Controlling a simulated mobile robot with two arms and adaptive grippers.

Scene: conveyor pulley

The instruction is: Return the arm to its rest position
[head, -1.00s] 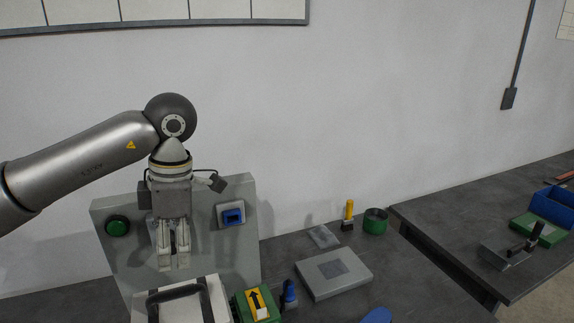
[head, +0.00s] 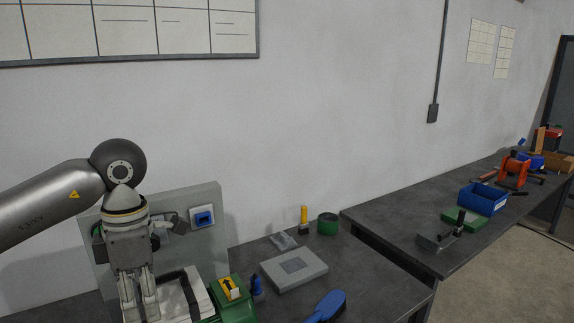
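My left arm comes in from the left. Its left gripper (head: 138,308) points down in front of the grey upright panel (head: 212,247), over the left part of the conveyor unit with its white top (head: 172,300) and dark handle. The two fingers look apart, with nothing seen between them; the tips are close to the bottom edge of the view. A blue switch (head: 203,217) shows on the panel to the right of the gripper. The green button on the panel is mostly hidden behind the wrist. My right gripper does not show.
A green block with a yellow arrow plate (head: 229,289), a blue-handled tool (head: 257,286), a grey box (head: 293,268), a blue brush (head: 328,306), a yellow-handled tool (head: 304,217) and a green ring (head: 328,224) are on the bench. A second bench (head: 395,218) with a blue bin (head: 482,198) stands right.

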